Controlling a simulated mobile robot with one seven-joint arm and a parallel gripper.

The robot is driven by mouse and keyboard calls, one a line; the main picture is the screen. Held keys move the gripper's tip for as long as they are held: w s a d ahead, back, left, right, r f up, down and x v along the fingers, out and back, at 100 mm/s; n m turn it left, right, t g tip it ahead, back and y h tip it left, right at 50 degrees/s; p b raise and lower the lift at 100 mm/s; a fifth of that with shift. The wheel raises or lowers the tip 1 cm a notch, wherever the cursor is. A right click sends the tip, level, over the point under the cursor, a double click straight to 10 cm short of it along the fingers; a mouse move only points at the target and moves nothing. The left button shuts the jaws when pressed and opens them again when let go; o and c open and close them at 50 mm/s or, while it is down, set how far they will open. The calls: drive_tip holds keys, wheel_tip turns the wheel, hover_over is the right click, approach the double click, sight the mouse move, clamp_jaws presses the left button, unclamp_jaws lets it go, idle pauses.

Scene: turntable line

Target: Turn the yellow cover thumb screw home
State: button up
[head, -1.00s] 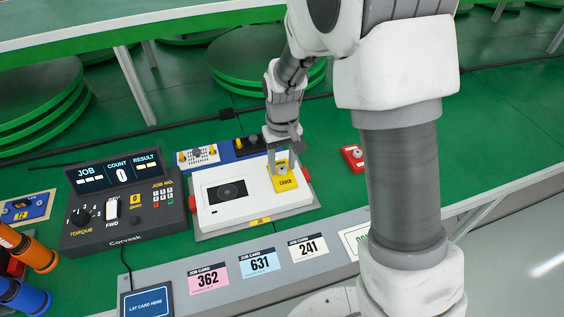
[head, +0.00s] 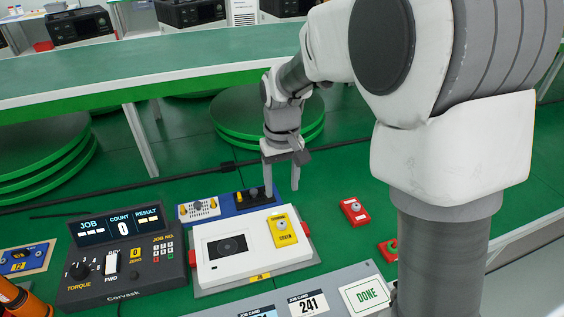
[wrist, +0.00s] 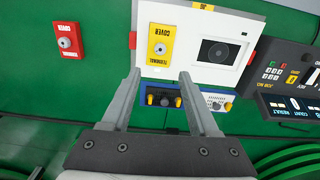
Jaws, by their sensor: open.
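The yellow cover (head: 284,232) lies on the right part of the white unit (head: 212,270). Its grey thumb screw (head: 282,225) stands near the cover's middle; how deep it sits I cannot tell. In the wrist view the cover (wrist: 159,38) and its screw (wrist: 160,49) show just beyond the fingertips. My gripper (head: 282,190) is open and empty, fingers pointing down, above and behind the cover, clear of the screw. In the wrist view my gripper (wrist: 159,74) has a wide gap between its fingers.
A blue strip (head: 240,203) with small black and yellow parts lies behind the unit. A red cover (head: 354,211) and another red piece (head: 389,250) lie to the right. The controller (head: 122,255) at left reads COUNT 0. Job cards (head: 308,303) lie in front. Green table is free around the red cover.

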wheel_tip(320, 180, up, 5)
drive_tip(key=shift+r+p, duration=0.1)
drive_tip(key=shift+p, duration=0.2)
idle(0.5)
